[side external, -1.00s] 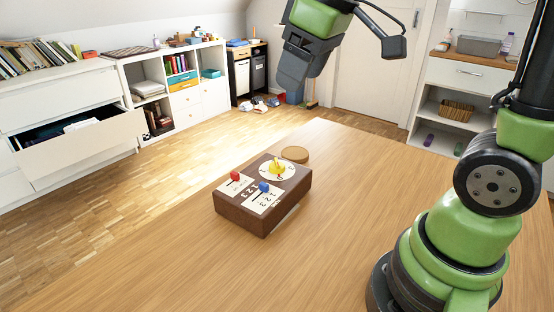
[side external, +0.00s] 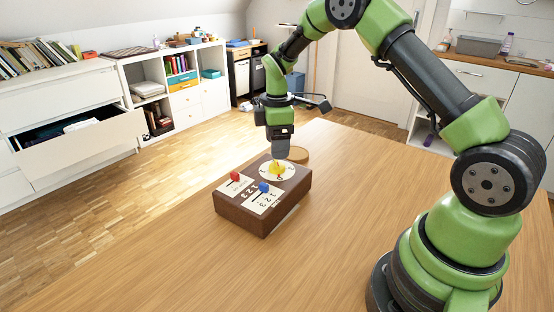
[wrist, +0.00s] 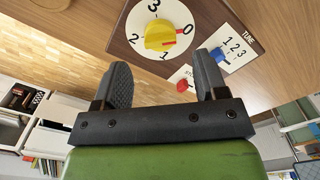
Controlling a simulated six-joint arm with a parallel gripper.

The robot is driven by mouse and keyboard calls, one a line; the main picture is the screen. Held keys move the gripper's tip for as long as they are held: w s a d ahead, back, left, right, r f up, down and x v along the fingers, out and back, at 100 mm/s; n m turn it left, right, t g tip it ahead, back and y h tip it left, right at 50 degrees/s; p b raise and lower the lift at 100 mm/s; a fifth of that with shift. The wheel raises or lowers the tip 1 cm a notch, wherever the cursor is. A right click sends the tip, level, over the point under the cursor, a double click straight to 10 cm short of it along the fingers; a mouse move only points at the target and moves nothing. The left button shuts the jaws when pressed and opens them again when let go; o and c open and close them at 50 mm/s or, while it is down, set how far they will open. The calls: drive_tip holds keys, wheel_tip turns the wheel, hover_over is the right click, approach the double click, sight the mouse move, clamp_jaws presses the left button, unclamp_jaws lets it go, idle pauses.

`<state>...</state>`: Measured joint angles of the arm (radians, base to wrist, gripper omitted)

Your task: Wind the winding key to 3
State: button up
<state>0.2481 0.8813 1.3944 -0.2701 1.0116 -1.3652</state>
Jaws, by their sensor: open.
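The winding key (side external: 276,168) is a yellow knob on a white round dial on top of a brown box (side external: 240,213). In the wrist view the key (wrist: 158,36) stands in the middle of the dial (wrist: 133,22), which is marked 0, 1, 2 and 3. The key's red mark points toward the 0. My gripper (side external: 280,154) points down just above the key in the side view. In the wrist view its two fingers (wrist: 162,62) are spread and empty, with the key beyond the gap between them.
A red knob (side external: 235,176) and a blue knob (side external: 264,187) sit on white labelled plates on the same box, close to the dial. A round wooden disc (side external: 298,154) lies behind the box. The table (side external: 340,215) is clear to the right of the box.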

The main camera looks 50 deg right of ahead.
sight(277, 162)
wheel_tip(277, 162, down, 5)
drive_tip(key=shift+r, duration=0.1)
drive_tip(key=shift+c, duration=0.2)
drive_tip(key=c, duration=0.9)
